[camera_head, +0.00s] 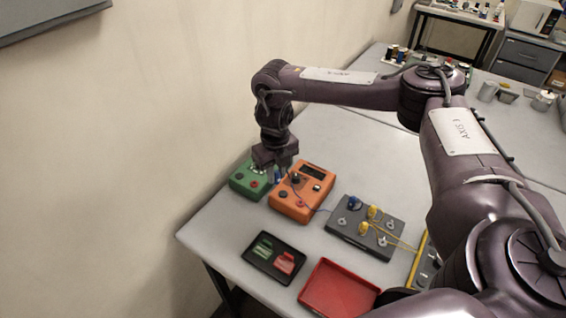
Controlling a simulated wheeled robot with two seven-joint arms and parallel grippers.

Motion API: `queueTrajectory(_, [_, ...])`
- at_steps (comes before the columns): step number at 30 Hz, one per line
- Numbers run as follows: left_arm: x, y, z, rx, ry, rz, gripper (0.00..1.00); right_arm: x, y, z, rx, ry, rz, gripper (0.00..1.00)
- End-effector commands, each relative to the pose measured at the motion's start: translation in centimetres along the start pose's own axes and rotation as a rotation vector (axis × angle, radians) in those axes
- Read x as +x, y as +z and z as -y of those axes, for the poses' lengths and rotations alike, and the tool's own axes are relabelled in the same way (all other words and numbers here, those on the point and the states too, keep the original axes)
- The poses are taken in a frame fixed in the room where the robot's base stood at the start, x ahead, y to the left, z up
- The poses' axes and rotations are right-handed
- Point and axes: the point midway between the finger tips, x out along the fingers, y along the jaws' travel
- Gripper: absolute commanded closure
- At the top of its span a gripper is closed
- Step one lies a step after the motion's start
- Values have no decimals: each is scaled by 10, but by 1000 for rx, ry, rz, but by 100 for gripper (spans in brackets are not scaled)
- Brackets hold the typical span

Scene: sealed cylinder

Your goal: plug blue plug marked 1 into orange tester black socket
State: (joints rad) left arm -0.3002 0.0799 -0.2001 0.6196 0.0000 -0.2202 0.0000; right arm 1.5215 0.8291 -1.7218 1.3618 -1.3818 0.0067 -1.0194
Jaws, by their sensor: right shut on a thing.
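The orange tester (322,168) stands on the grey table beside a green tester (240,183). My right gripper (280,172) points down over the tester's upper left corner, by the gap to the green tester. It is shut on a blue plug (278,177), largely hidden by the fingers. The number on it cannot be read, and I cannot tell whether it touches the tester. My left gripper is not in view.
A dark grey board (345,232) holds another blue plug (354,203) and yellow plugs (364,228) with cables. A thin dark cable runs from the held plug toward this board. A black tray (262,268) and a red tray (340,290) lie nearer. The wall is close at left.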

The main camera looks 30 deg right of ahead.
Motion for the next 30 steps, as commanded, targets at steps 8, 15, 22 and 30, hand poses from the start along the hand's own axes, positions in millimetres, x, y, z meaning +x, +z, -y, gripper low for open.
queueTrajectory(8, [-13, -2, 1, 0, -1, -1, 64, 1, 1, 20, -355, 0, 1, 100])
queueTrajectory(15, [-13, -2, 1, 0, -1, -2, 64, 3, 1, 22, -410, 0, 1, 100])
queueTrajectory(22, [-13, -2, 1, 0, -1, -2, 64, 3, 1, 22, -409, 0, 1, 100])
queueTrajectory(30, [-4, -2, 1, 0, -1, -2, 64, 14, 1, 22, -408, 0, 1, 100])
